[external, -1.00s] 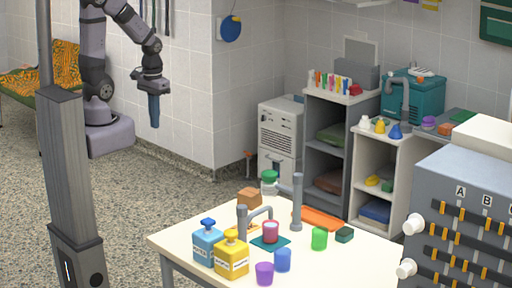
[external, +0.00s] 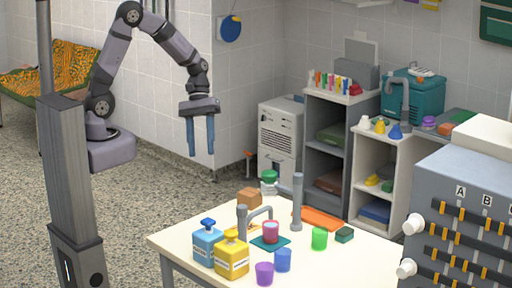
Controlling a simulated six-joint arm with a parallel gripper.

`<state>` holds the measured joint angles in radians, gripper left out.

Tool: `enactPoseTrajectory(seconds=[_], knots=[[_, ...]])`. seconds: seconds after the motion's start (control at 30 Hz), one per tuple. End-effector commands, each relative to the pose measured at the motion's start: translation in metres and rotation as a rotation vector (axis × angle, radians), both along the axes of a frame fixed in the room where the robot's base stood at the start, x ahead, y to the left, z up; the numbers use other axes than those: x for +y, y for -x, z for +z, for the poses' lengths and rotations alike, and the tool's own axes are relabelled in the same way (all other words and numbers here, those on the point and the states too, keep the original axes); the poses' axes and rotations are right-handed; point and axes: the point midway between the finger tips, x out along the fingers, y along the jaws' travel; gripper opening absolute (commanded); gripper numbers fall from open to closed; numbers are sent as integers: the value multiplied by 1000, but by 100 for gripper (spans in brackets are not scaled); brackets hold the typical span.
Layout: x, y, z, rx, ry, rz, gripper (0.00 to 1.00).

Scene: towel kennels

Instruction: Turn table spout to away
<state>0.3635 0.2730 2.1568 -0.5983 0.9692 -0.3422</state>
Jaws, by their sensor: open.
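The table spout (external: 257,211) is a grey bent pipe on a thick grey post (external: 242,223) on the cream table. Its free end hangs over a red cup (external: 270,231) on a dark teal mat (external: 284,241). My gripper (external: 201,154) has blue fingers pointing down, spread apart with nothing between them. It is in the air behind and to the left of the table, clear of the spout.
A blue bottle (external: 207,247) and a yellow bottle (external: 232,258) stand close in front of the post. A taller grey post (external: 297,203) rises behind the mat. Purple (external: 265,274), blue (external: 283,260) and green (external: 319,239) cups stand nearby. Another grey spout (external: 404,92) is on the back counter.

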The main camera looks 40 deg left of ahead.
Motion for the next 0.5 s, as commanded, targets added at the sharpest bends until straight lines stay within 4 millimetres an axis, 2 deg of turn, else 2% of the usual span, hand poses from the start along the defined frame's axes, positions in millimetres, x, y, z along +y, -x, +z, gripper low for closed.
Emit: enactPoseTrajectory(seconds=[0.03, 0.1, 0.2, 0.33, 0.4, 0.5], knots=[[-38, 6, -17, 82, 38, 27, 43], [-89, 17, -22, 199, 90, 80, 43], [-153, 35, -27, 362, 147, 141, 43], [-216, 60, -29, 542, 192, 193, 43], [-239, 71, -28, 614, 208, 209, 43], [-260, 82, -26, 685, 220, 226, 43]])
